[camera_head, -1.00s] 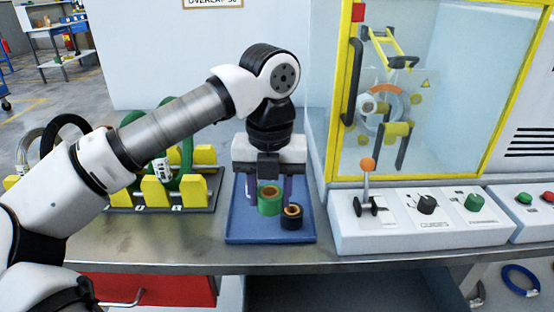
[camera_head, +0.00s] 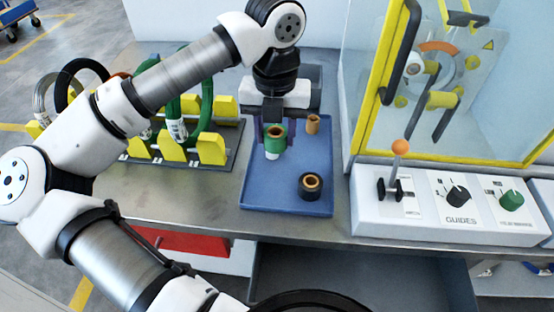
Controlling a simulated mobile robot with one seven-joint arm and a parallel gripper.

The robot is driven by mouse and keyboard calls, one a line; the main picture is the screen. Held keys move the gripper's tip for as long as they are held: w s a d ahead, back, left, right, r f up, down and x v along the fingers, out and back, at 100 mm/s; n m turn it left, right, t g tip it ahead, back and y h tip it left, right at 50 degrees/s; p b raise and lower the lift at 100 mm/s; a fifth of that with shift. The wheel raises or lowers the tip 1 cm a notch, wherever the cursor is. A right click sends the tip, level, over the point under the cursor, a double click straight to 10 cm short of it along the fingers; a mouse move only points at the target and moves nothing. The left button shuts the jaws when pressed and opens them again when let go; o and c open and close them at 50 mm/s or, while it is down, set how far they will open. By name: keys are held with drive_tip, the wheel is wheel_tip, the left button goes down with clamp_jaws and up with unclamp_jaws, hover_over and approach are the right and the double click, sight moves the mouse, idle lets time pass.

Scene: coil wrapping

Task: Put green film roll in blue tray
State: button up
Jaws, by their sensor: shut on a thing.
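The green film roll (camera_head: 275,143) has a tan core and is upright between the fingers of my gripper (camera_head: 275,134). My gripper points down and is shut on the roll, over the back left part of the blue tray (camera_head: 262,192). A pale patch shows at the roll's lower end. I cannot tell whether the roll touches the tray floor or is held just above it. The gripper's fingers partly hide the roll's sides.
A black roll (camera_head: 311,187) with an orange core and a small tan roll (camera_head: 312,124) are in the tray. A rack (camera_head: 190,155) with yellow blocks and hose coils stands left. A control panel (camera_head: 440,205) with a lever stands right. The tray's front left is clear.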

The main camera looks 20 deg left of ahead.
sight(276, 175)
wheel_tip(276, 175, down, 9)
drive_tip(key=shift+f, duration=0.1)
idle(0.3)
drive_tip(key=shift+f, duration=0.2)
drive_tip(key=o, duration=1)
drive_tip(key=shift+r, duration=0.1)
drive_tip(key=shift+c, duration=0.2)
drive_tip(key=shift+r, duration=0.1)
wheel_tip(276, 175, up, 12)
